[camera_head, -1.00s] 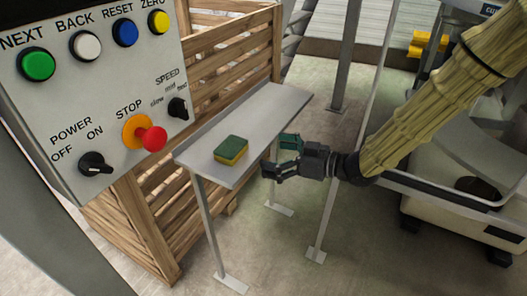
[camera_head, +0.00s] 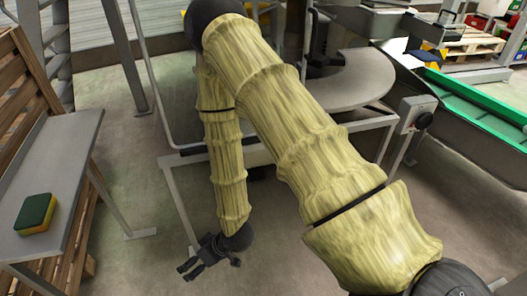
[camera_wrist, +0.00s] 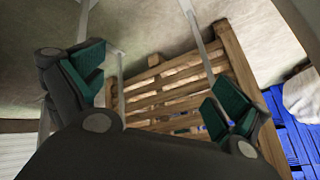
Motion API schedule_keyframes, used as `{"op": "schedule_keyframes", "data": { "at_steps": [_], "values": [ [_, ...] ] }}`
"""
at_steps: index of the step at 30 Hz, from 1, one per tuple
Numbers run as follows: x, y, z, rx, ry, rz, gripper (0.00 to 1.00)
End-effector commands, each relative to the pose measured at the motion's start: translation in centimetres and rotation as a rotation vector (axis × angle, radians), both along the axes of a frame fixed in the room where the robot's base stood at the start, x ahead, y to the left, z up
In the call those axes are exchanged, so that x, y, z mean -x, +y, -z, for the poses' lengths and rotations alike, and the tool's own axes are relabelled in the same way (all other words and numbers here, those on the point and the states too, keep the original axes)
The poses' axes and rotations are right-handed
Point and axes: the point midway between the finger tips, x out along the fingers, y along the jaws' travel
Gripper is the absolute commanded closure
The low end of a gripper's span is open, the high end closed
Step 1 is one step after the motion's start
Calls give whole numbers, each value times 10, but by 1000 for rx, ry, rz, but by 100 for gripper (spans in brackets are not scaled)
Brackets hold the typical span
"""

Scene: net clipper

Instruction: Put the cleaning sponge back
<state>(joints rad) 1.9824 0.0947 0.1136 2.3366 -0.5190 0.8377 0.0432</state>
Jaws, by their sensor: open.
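The sponge (camera_head: 36,213), dark green on top with a yellow side, lies on the narrow grey shelf table (camera_head: 58,160) at the left of the head view. My gripper (camera_head: 188,270) is open and empty, low and to the right of that table, apart from the sponge. In the wrist view, the two green-padded fingers of my gripper (camera_wrist: 160,85) stand wide apart with nothing between them. The sponge does not show in the wrist view.
A wooden crate (camera_head: 15,85) stands behind the table; slats (camera_wrist: 165,85) show beyond my fingers. A metal frame with a round grey tabletop (camera_head: 345,85) stands at centre right. A green conveyor (camera_head: 475,105) is far right. Floor between table and frame is clear.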

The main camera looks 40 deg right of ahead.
Motion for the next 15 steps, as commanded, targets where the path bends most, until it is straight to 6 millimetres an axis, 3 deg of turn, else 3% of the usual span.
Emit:
{"op": "schedule_keyframes", "data": {
  "at_steps": [1,3,9,12,15],
  "values": [
    [30,-19,24,54,82,51,0],
    [68,-45,49,130,183,121,0],
    [165,-107,88,319,413,280,0],
    [195,-125,94,378,478,327,0],
    [209,-133,96,408,509,351,0]
  ]
}}
